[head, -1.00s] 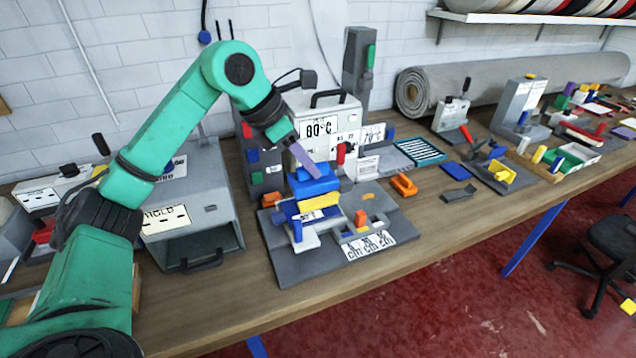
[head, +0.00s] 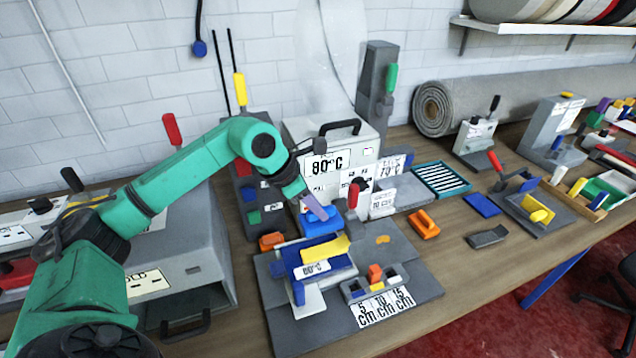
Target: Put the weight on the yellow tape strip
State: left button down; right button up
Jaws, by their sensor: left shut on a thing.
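My left gripper (head: 318,212) is shut on a blue block (head: 322,226), which I take to be the weight. The fingers hide part of it. A yellow strip (head: 326,250) lies across the blue-topped fixture (head: 293,262) on the grey board (head: 410,296). In the head view the blue block is just behind the strip. It looks apart from it, but its height above the board is hard to tell. My right gripper is not in view.
A grey heater box (head: 300,135) marked 80°C stands behind the board. A red-handled tool (head: 353,195) and an orange piece (head: 424,226) are to the right of the block. A grey open-fronted box (head: 196,250) is at left. The bench's front right is fairly clear.

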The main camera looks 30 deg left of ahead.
pick_arm(q)
jog(key=f+p, duration=0.1)
jog(key=f, duration=0.3)
jog(key=f+p, duration=0.1)
jog(key=f, duration=0.3)
jog(key=shift+w+f, duration=0.2)
jog(key=shift+f, duration=0.5)
jog(key=c, duration=0.8)
grip_release()
jog(key=shift+a+f, duration=0.1)
jog(key=shift+f, duration=0.05)
jog(key=shift+o, duration=0.2)
jog(key=shift+s, duration=0.1)
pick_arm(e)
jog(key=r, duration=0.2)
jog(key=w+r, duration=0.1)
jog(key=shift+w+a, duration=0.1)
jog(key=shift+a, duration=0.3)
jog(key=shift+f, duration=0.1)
